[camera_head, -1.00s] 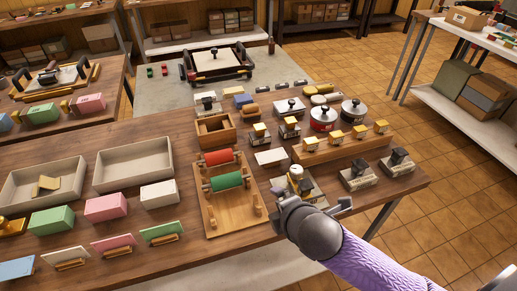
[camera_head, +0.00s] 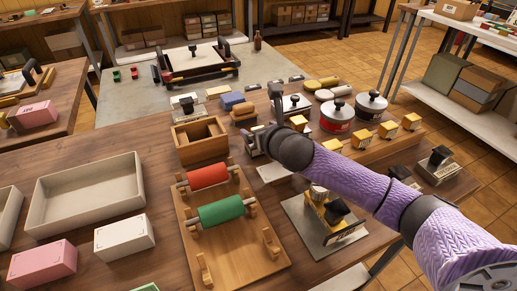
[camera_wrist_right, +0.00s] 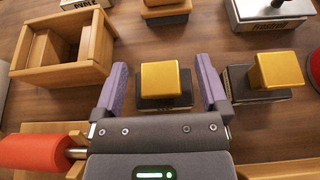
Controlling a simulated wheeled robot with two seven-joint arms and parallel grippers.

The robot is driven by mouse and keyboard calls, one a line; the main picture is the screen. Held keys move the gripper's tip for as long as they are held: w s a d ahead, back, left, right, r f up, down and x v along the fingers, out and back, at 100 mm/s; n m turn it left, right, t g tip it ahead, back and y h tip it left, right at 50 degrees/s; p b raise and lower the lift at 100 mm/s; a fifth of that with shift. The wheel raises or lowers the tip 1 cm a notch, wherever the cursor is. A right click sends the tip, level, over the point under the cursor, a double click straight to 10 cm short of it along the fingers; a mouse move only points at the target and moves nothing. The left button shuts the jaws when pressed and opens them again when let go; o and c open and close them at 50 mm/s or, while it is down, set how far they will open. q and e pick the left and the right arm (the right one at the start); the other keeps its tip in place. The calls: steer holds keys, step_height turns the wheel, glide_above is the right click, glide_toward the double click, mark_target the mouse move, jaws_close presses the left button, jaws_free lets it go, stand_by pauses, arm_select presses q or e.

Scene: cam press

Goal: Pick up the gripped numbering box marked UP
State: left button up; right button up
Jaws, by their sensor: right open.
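My right gripper (camera_wrist_right: 163,88) is open, with its two purple fingers on either side of a small box with a gold block top (camera_wrist_right: 166,79) and a dark base. The box stands upright on the table and no marking on it is readable. A second gold-topped box (camera_wrist_right: 276,70) stands just right of the right finger. In the head view my right gripper (camera_head: 262,138) reaches in between the wooden box and the pots, and it mostly hides the box between its fingers. The second box's gold top (camera_head: 298,122) shows just beyond my wrist. My left gripper is not in view.
An open wooden box (camera_wrist_right: 66,50) stands left of the gripper, near the red roller (camera_wrist_right: 36,152). Round pots (camera_head: 337,116) and a row of gold-topped boxes (camera_head: 388,130) are to the right. A metal plate (camera_head: 300,215) with a stamp lies under my forearm.

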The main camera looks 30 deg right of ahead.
steer(key=shift+w+f, duration=0.25)
steer(key=shift+w, duration=0.3)
jaws_close()
steer(key=shift+r, duration=0.1)
